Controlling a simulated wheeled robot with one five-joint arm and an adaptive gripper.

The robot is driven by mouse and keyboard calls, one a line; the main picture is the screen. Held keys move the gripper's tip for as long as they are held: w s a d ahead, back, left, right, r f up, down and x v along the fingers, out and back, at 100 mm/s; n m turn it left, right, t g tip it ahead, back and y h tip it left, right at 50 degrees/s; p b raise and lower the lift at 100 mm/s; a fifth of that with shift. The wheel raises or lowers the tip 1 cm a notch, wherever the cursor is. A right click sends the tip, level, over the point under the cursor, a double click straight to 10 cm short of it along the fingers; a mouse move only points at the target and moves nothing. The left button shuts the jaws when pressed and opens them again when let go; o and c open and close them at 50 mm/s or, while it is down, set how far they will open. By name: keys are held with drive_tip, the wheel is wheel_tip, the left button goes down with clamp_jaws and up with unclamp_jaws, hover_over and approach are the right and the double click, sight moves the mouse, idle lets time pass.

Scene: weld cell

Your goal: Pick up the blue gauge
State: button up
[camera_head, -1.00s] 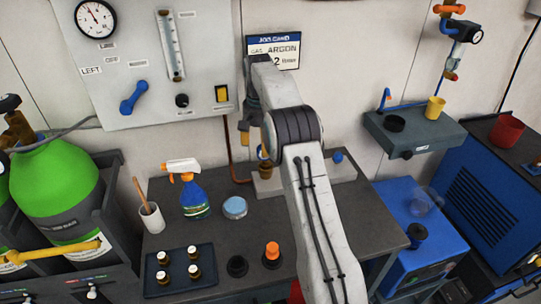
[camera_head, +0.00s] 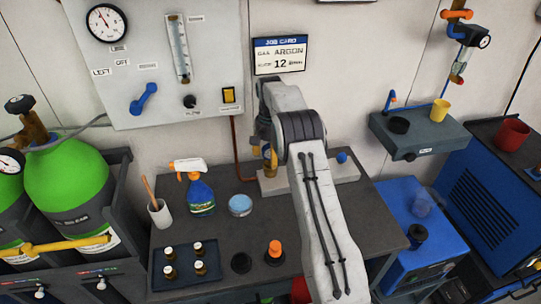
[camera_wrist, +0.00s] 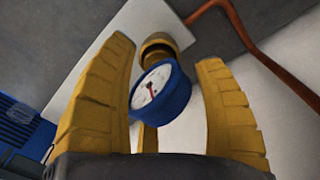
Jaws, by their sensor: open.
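The blue gauge (camera_wrist: 162,92) has a round blue case and a white dial with a red needle. In the wrist view it sits between the yellow fingers of my gripper (camera_wrist: 164,60), with gaps visible on both sides. A brass fitting (camera_wrist: 158,50) is just beyond it; whether they are joined is unclear. My gripper is open. In the head view my gripper (camera_head: 268,156) is partly hidden by my arm, near the left end of a pale block (camera_head: 305,180) at the bench's back. I cannot make out the gauge there.
The bench (camera_head: 215,228) holds a spray bottle (camera_head: 200,192), a blue-topped tin (camera_head: 240,205) and a tray of small bottles (camera_head: 184,277). A blue ball-like part (camera_head: 342,157) is at the block's right. A copper pipe (camera_wrist: 235,30) runs close to the gripper.

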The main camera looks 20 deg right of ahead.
drive_tip(key=shift+d+f+p, duration=0.1)
drive_tip(key=shift+f+p, duration=1.4)
drive_tip(key=shift+p, duration=0.55)
drive_tip(key=shift+o, duration=0.2)
clamp_jaws()
